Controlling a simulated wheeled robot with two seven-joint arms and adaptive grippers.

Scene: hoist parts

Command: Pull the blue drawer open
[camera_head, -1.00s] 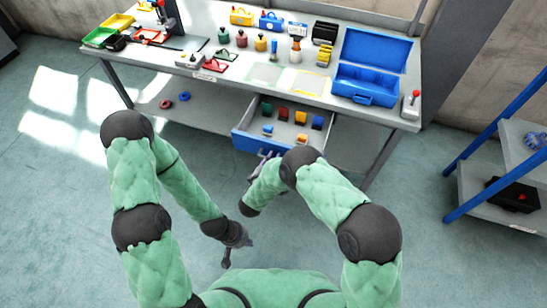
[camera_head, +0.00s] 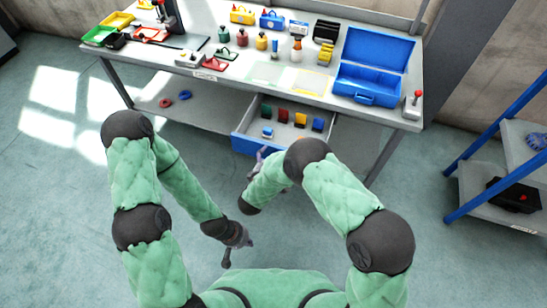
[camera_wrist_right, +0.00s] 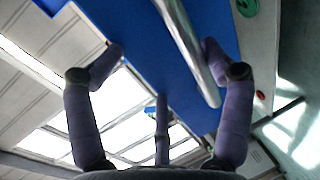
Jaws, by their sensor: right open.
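The blue drawer (camera_head: 246,145) stands pulled out under the workbench, its open top showing several coloured blocks. My right arm partly covers its front. My right gripper (camera_head: 262,160) is at the drawer's front. In the right wrist view the blue front (camera_wrist_right: 140,40) shows with a metal bar handle (camera_wrist_right: 188,45). My right gripper also shows there (camera_wrist_right: 160,65), its fingers spread open, with the bar between them and close to the right-hand finger. I cannot tell whether they touch. My left gripper (camera_head: 226,257) hangs low over the floor, away from the drawer; its jaws are too small to read.
The workbench (camera_head: 215,88) carries bottles, small coloured boxes and an open blue case (camera_head: 368,80). Red and blue rings (camera_head: 184,95) lie on its lower shelf. A blue-framed rack (camera_head: 480,165) stands at the right. The floor at left is clear.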

